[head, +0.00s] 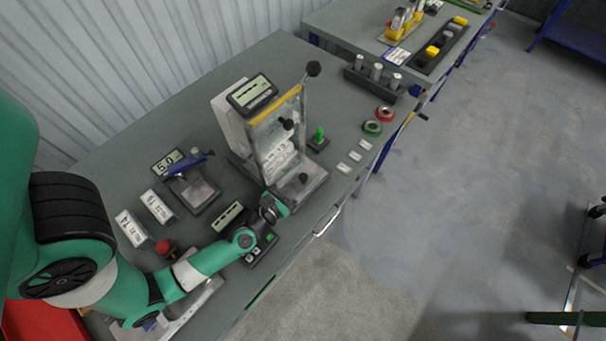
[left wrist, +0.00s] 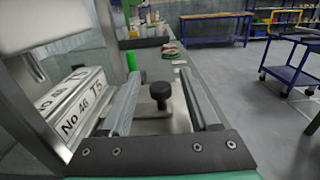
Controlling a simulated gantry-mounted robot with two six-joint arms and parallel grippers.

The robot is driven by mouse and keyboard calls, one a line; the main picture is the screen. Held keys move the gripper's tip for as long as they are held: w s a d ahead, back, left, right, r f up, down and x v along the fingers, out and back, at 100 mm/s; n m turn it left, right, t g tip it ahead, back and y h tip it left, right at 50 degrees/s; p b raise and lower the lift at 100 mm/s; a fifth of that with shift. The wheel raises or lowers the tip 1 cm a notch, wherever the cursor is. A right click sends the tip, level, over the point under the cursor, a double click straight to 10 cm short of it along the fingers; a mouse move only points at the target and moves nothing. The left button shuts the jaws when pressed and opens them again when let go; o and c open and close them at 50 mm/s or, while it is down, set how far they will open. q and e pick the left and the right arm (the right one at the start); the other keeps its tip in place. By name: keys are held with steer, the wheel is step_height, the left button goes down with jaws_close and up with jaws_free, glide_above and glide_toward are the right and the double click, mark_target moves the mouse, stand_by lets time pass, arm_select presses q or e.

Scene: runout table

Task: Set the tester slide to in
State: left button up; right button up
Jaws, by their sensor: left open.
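The tester (head: 250,120) stands mid-table, with a display on top, a clear front panel and a tall lever with a black knob. At its base is a metal slide plate (head: 310,185) with a small black knob (head: 303,178); I cannot tell from its position alone whether the slide is in or out. My left gripper (head: 284,203) is just in front of the plate. In the left wrist view its jaws are open, with the upright black knob (left wrist: 160,92) showing between the fingers. I see no contact. My right gripper is not in view.
A green post (head: 319,136) stands right of the tester, near red and green rings (head: 378,121). The table's front edge is close to my arm.

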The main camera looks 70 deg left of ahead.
arm_select(q)
steer(key=v, duration=0.9)
steer(key=shift+d, duration=0.15)
steer(key=shift+s+d+r+p, duration=0.1)
steer(key=shift+s+d+p, duration=0.25)
steer(key=shift+s, duration=0.05)
steer(key=shift+s+d, duration=0.1)
steer(key=shift+s, duration=0.65)
steer(key=shift+w, duration=0.1)
